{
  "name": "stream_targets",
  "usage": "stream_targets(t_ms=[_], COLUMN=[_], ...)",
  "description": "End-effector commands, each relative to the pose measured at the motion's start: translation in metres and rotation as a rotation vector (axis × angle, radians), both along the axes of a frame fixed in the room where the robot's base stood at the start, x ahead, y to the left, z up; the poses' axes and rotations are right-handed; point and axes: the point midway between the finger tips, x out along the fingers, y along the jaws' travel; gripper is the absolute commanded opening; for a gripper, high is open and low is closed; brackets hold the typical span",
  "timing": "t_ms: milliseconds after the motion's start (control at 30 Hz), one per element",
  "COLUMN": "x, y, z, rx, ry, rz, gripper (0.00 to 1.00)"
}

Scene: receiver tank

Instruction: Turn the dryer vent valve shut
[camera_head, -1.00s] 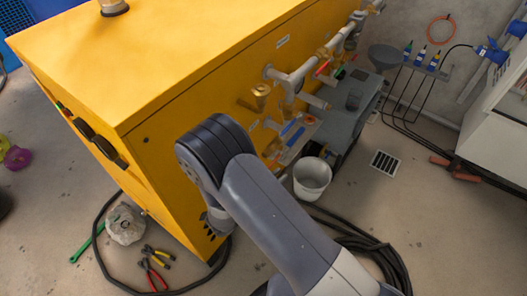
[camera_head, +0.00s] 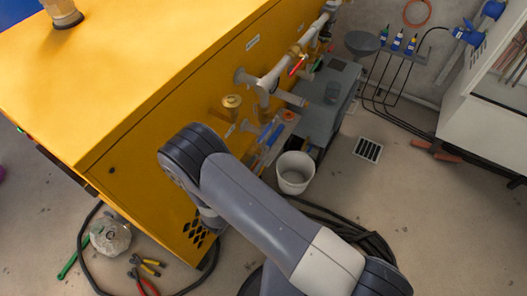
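Several valves sit on the pipework along the right side of the yellow cabinet (camera_head: 150,95). I cannot tell which is the dryer vent valve; no label is readable. A brass round-topped fitting (camera_head: 232,101) stands nearest my arm. A red lever (camera_head: 297,66) is on the grey pipe (camera_head: 275,78) further back. A blue lever (camera_head: 273,134) and an orange-red knob (camera_head: 289,115) sit lower, beyond my arm. My arm crosses the lower middle of the view, its bent joint in front of the cabinet's side. My gripper's fingers are hidden behind the arm.
A white bucket (camera_head: 295,173) stands on the floor right of the cabinet, by a grey box (camera_head: 328,100). Black hose (camera_head: 340,225) lies coiled behind my arm.

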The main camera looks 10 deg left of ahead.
Motion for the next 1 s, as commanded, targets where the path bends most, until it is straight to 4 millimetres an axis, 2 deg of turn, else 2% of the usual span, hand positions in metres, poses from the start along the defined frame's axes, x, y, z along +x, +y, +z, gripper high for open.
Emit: stream_targets(t_ms=[367,567,1000], x=[0.0017,0.0018,0.0020], y=[-0.0003,-0.0001,0.0007], z=[-0.0002,-0.0001,0.0001], rx=[0.000,0.000,0.001], ry=[0.001,0.001,0.000], rz=[0.004,0.005,0.006], gripper=[0.16,0.00,0.00])
